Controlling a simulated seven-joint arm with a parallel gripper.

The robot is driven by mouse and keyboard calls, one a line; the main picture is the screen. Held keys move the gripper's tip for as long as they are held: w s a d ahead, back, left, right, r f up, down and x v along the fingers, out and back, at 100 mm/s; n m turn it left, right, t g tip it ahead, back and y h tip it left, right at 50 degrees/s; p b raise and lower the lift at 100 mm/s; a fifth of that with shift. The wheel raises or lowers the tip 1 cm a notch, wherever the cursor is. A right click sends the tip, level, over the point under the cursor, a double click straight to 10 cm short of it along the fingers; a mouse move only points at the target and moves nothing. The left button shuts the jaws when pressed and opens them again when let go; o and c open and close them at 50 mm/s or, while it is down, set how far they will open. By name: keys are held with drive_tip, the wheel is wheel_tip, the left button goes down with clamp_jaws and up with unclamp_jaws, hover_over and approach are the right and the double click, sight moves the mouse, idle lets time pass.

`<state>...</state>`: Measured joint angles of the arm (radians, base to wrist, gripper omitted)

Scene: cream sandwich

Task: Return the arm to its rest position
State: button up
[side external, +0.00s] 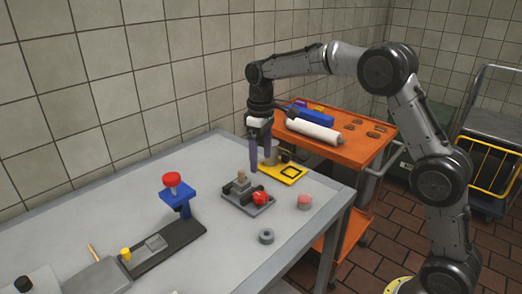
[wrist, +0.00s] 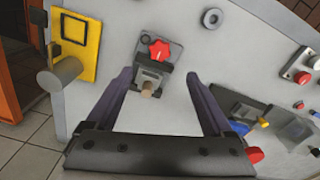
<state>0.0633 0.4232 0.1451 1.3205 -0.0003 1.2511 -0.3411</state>
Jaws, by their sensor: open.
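My gripper (side external: 259,155) hangs from my arm above the far part of the grey table (side external: 150,180). Its two dark purple fingers point down at the table. In the wrist view my gripper (wrist: 158,85) is open, with its fingers wide apart and nothing between them. The fingers look clear of the fixture.
A yellow plate (side external: 292,177) and a grey cylinder (wrist: 60,74) stand near the gripper. A blue press with a red knob (side external: 172,180) stands left. An orange cart (side external: 365,150) is behind.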

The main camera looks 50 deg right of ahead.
drive_tip(key=shift+r, duration=0.9)
drive_tip(key=s+a+r+t, duration=0.2)
drive_tip(key=s+r+t, duration=0.2)
drive_tip(key=s+r, duration=1.05)
drive_tip(key=s+f+m, duration=0.1)
drive_tip(key=s+f, duration=0.5)
drive_tip(key=s, duration=0.2)
drive_tip(key=s+a+f+m+t, duration=0.1)
drive_tip(key=s+f+m, duration=0.1)
drive_tip(key=s+f, duration=0.3)
drive_tip(key=s, duration=0.4)
drive_tip(key=shift+s+f+t, duration=0.3)
drive_tip(key=shift+f, duration=0.05)
